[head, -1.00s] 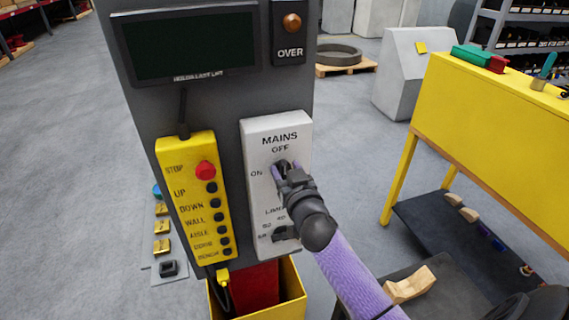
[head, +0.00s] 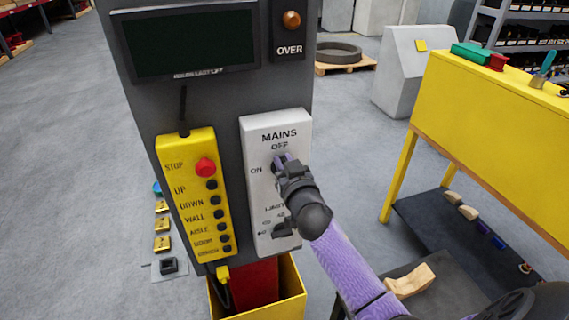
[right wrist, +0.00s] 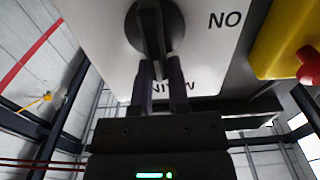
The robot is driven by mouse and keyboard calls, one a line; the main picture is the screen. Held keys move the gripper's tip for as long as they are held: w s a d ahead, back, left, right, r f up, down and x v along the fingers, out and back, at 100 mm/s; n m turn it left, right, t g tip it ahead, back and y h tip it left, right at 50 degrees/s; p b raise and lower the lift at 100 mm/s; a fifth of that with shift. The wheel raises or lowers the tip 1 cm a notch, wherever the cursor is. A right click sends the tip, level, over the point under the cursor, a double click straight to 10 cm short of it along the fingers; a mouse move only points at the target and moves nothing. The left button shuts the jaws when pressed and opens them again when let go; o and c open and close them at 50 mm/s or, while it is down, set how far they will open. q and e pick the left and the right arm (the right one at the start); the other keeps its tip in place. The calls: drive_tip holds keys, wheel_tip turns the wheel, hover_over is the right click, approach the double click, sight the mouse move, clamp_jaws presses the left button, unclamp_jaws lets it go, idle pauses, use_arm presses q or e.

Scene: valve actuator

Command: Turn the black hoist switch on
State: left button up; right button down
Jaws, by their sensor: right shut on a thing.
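The black rotary switch (right wrist: 153,28) sits on a white panel (head: 264,225) marked MAINS, with OFF above it and ON to its left in the head view. In the right wrist view, which is upside down to the lettering, its handle stands roughly upright, in line with the MAINS side. My right gripper (head: 279,164) is shut on the switch handle; in the right wrist view its two dark fingers (right wrist: 161,75) flank the handle's near end. The gripper partly hides the switch in the head view. My left gripper is not in view.
A yellow pendant (head: 194,195) with a red stop button hangs left of the panel. A dark screen (head: 188,43) and an OVER lamp (head: 291,20) are above. A second, partly hidden black knob (head: 283,229) is below my gripper. A yellow bench (head: 485,140) stands at right.

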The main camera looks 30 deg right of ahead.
sight(269, 168)
drive_tip(key=shift+s+a+f+g, duration=0.1)
drive_tip(key=shift+f+g, duration=0.2)
drive_tip(key=shift+f, duration=0.2)
drive_tip(key=n, duration=0.3)
drive_tip(key=a+n, duration=0.1)
drive_tip(key=n, duration=0.2)
drive_tip(key=a+f+n, duration=0.1)
drive_tip(key=n, duration=0.1)
drive_tip(key=shift+w+n+b, duration=0.25)
drive_tip(key=shift+n+b, duration=0.15)
drive_tip(key=n, duration=0.4)
drive_tip(key=shift+w+a+f+b, duration=0.1)
drive_tip(key=shift+a+f+b, duration=0.1)
drive_tip(key=shift+f+b, duration=0.15)
drive_tip(key=shift+f+n, duration=0.15)
drive_tip(key=shift+n, duration=0.85)
drive_tip(key=shift+f+n, duration=0.15)
drive_tip(key=shift+n, duration=0.85)
drive_tip(key=shift+r, duration=0.1)
